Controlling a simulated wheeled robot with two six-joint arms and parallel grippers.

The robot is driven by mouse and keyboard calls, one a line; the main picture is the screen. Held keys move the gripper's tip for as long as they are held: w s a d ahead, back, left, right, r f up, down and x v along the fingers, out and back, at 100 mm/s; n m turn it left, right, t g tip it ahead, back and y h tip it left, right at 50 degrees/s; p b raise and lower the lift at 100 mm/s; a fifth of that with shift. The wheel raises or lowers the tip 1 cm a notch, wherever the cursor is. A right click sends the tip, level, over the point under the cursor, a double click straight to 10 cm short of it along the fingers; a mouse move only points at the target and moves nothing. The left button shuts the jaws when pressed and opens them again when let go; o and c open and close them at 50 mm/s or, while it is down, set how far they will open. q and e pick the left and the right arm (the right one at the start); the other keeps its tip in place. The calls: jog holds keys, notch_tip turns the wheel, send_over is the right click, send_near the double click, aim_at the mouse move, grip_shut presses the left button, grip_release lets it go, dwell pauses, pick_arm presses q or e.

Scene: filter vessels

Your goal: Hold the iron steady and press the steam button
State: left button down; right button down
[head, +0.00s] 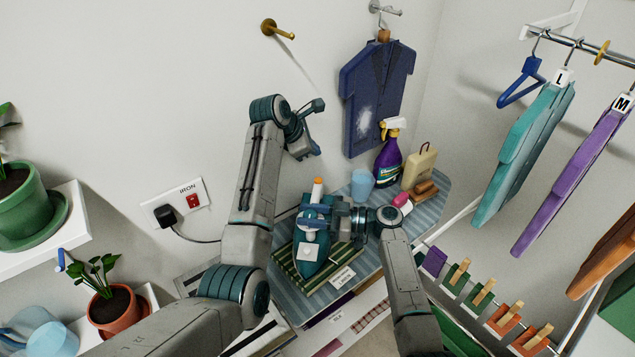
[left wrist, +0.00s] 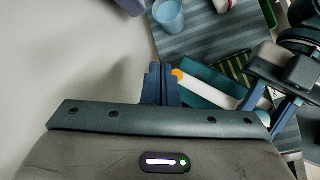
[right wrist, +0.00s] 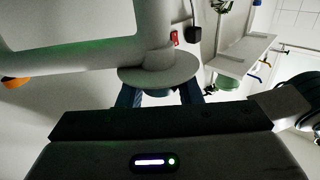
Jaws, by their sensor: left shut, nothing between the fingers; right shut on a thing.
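The teal iron (head: 312,262) with its white handle sits on a green striped pad (head: 345,277) on the blue striped board. Its orange button (head: 318,184) tops the handle; in the left wrist view the button (left wrist: 177,73) shows close beside my left fingertips. My right gripper (head: 340,222) is shut on the iron's handle from the right; in the right wrist view its fingers flank the white handle (right wrist: 152,45). My left gripper (head: 314,152) is shut and empty, above the button in the head view.
A wall plate marked IRON (head: 178,204) has a red switch and plug. A navy shirt (head: 378,95) hangs on the wall.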

aim_at(318, 180)
pick_arm(q)
jog(key=shift+w+d+r+m+t+h, duration=0.15)
jog(key=shift+r+m+t+h, duration=0.15)
jog(key=shift+m, duration=0.3)
jog(key=shift+w+d+r+m+t+h, duration=0.15)
jog(key=shift+m+t+h, duration=0.15)
jog(key=shift+m, duration=0.3)
jog(key=shift+a, duration=0.1)
jog(key=shift+s+f, duration=0.1)
jog(key=shift+f, duration=4.35)
jog(key=shift+f, duration=0.15)
jog(key=shift+f, duration=0.2)
jog(key=shift+f, duration=0.45)
jog(key=shift+r, duration=0.85)
